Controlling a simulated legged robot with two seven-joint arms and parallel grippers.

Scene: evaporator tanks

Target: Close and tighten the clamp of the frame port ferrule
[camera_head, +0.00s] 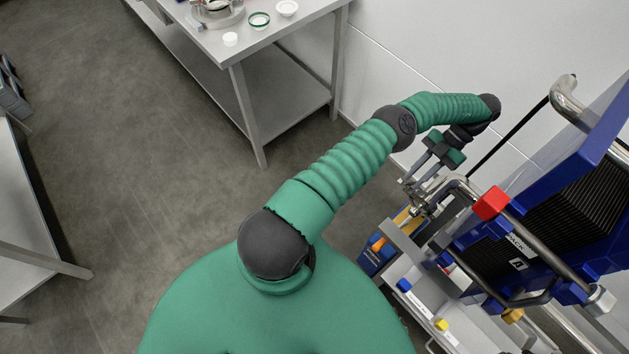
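My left gripper (416,190) is at the end of the green arm, at the right of the head view. Its fingers point down and to the left, at a small metal fitting (416,211) on the end of a bent steel pipe (458,184). The fitting appears to be the frame port ferrule with its clamp. The fingertips overlap it in the picture. It is too small to tell whether they touch or grip it, or whether the clamp is closed. My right gripper is out of view.
A blue unit with black fins (560,225) and steel pipes fills the right side. A red block (491,203) sits on a pipe close to the gripper. A steel table (262,42) with small white parts stands at the top. The grey floor (150,170) at left is clear.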

